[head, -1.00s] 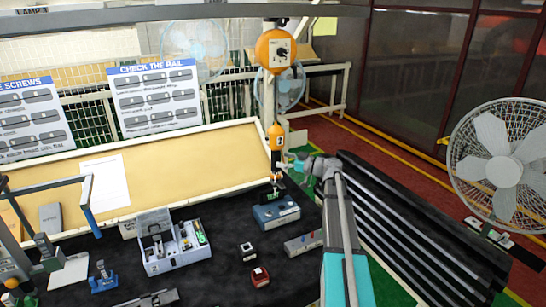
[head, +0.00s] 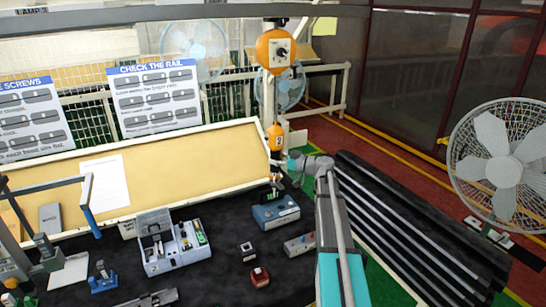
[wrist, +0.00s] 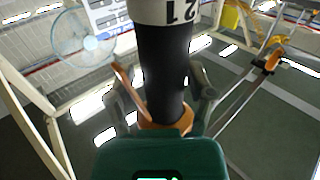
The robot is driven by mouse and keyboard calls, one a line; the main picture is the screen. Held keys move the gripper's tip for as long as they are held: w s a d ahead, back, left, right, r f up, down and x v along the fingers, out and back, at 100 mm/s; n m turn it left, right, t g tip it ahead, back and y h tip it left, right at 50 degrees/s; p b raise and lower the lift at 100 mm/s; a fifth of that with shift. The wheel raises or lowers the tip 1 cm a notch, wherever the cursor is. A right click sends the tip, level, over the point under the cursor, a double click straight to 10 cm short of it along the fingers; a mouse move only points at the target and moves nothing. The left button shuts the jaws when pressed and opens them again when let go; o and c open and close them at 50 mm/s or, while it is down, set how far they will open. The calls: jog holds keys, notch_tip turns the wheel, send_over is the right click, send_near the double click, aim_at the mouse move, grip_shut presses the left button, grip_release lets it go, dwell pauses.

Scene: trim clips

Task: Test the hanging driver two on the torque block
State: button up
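The hanging driver (head: 275,136) is orange on top and dark below, and hangs upright under a round orange balancer (head: 276,50). In the wrist view its black grip (wrist: 165,72) fills the middle, with a white numbered band above and an orange part below. My gripper (wrist: 160,95) has one grey finger on each side of the grip; whether both touch it is unclear. In the head view my gripper (head: 287,163) is beside the driver's lower part. The blue torque block (head: 275,212) stands on the black table below, with small fittings on top. The driver's tip is unclear.
A grey parts box (head: 172,258) with an open lid, a red-topped block (head: 260,277), a small dark block (head: 247,252) and a grey block (head: 300,245) share the black table. A large fan (head: 503,171) stands at right. A blue-ended frame (head: 91,219) stands at left.

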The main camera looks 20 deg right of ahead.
grip_shut()
jog(key=w+d, duration=0.4)
jog(key=w, duration=1.1)
notch_tip(320, 180, down, 21)
jog(key=b, duration=2)
jog(key=shift+s+a+b, duration=0.2)
jog(key=shift+b, duration=0.2)
jog(key=shift+s+f+b, duration=0.15)
jog(key=shift+f+b, duration=0.35)
jog(key=shift+b, duration=0.1)
dwell(2.0)
